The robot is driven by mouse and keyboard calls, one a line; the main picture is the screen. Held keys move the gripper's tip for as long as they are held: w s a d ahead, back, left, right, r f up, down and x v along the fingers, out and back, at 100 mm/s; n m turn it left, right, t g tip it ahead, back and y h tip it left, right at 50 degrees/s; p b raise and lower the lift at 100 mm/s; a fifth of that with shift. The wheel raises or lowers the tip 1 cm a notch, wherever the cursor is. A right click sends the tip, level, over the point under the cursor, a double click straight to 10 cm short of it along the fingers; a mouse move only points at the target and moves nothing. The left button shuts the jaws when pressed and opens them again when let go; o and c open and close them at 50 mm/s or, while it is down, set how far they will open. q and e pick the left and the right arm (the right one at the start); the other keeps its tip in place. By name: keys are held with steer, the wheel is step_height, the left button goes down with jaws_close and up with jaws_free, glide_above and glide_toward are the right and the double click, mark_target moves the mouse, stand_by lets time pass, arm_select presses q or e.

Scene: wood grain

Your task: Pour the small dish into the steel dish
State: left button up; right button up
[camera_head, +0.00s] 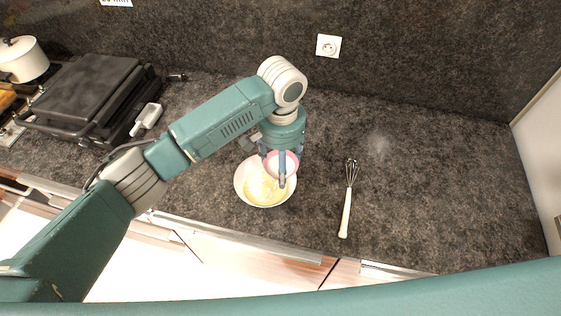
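My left gripper (281,165) points down over the counter, shut on the small dish (291,163), a little pink-rimmed dish with a pale inside. One finger crosses in front of the dish, which appears tilted. Whether anything is left in it is too small to tell. Below it stands a wide, pale, round bowl (241,184), apparently the task's steel dish, though it looks whitish here. It holds a pale yellow content. The small dish overlaps the bowl's upper right part in this view; its height above the bowl cannot be told. My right gripper is not in view.
A whisk (348,205) with a pale handle lies to the right of the bowl. A black grill (88,92) and a white pot (24,60) stand at the left. The dark counter (440,185) is clear at the right. A wall socket (328,46) is behind.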

arm_select(q)
steer(key=shift+s+f+h, duration=0.15)
steer(key=shift+f+h, duration=0.75)
steer(key=shift+f, duration=0.35)
steer(key=shift+r, duration=0.2)
steer(key=shift+r+g+h, duration=0.3)
steer(key=shift+h, duration=0.4)
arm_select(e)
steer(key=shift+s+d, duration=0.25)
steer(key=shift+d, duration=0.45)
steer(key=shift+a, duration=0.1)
arm_select(q)
steer(key=shift+r+h, duration=0.2)
steer(key=shift+h, duration=0.4)
steer(key=shift+a, duration=0.1)
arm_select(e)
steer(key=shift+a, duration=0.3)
